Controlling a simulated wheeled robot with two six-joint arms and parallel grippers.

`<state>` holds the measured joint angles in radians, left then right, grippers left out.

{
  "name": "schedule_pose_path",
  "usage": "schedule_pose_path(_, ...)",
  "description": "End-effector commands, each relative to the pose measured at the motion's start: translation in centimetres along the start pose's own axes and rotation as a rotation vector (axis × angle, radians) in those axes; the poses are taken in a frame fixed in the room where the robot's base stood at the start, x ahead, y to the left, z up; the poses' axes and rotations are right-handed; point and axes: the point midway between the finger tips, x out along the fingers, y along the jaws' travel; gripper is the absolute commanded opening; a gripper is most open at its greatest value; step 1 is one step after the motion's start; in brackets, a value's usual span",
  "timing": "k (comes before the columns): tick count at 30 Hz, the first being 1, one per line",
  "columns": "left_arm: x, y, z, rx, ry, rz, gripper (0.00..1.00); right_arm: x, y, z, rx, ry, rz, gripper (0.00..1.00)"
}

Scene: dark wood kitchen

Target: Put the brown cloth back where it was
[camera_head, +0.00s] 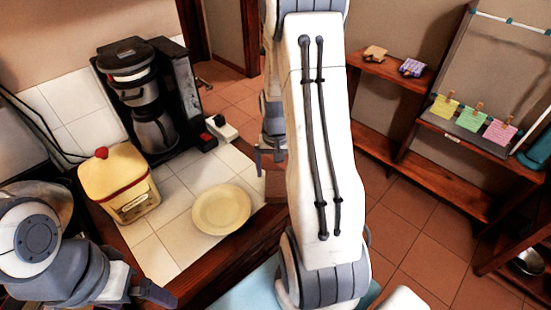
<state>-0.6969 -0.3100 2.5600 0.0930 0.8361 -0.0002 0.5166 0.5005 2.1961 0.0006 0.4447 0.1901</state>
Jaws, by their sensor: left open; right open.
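A small tan-brown folded piece (375,53), which looks like the brown cloth, lies on the upper wooden shelf (395,76) at the upper right. My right gripper (270,158) points down beyond the far right edge of the counter, partly hidden behind my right arm. It is open, with nothing visible between its fingers. My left gripper (155,294) is low at the left, by the counter's front edge. It is open and looks empty. Both grippers are apart from the brown piece.
A purple patterned folded piece (411,67) lies beside the brown one. The tiled counter holds a yellow plate (222,209), a red-topped cream canister (119,187) and a coffee maker (150,95). Clipped yellow, green and pink notes (471,119) hang at right. Tiled floor (420,235) is open between.

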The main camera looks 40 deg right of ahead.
Motion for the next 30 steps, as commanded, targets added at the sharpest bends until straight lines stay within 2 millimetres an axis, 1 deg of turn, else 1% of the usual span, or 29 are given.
schedule_pose_path(1,0.3,0.0,0.0,0.000,0.000,0.000,1.00,-1.1,0.0,-0.2,0.000,0.008,-0.002,1.00)
schedule_pose_path(6,0.5,0.0,0.0,0.000,0.000,0.000,1.00,-4.2,0.0,-0.1,0.000,0.005,-0.001,1.00)
schedule_pose_path(9,0.6,-0.1,0.0,0.000,0.000,0.000,1.00,-5.2,0.0,-0.1,0.000,0.003,-0.001,1.00)
schedule_pose_path(12,0.6,-0.1,0.0,0.000,0.000,0.000,1.00,-5.8,0.0,0.0,0.000,0.000,0.000,1.00)
schedule_pose_path(23,0.6,-0.1,0.0,0.000,0.000,0.000,1.00,-5.9,0.0,0.0,0.000,-0.001,0.000,1.00)
schedule_pose_path(26,0.6,0.0,0.0,0.000,0.000,0.000,1.00,-5.4,0.0,0.1,0.000,-0.004,0.001,1.00)
schedule_pose_path(29,0.4,0.0,0.0,0.000,0.000,0.000,1.00,-4.4,0.0,0.1,0.000,-0.006,0.001,1.00)
schedule_pose_path(30,0.3,0.0,0.0,0.000,0.000,0.000,1.00,-3.7,0.0,0.1,0.000,-0.006,0.001,1.00)
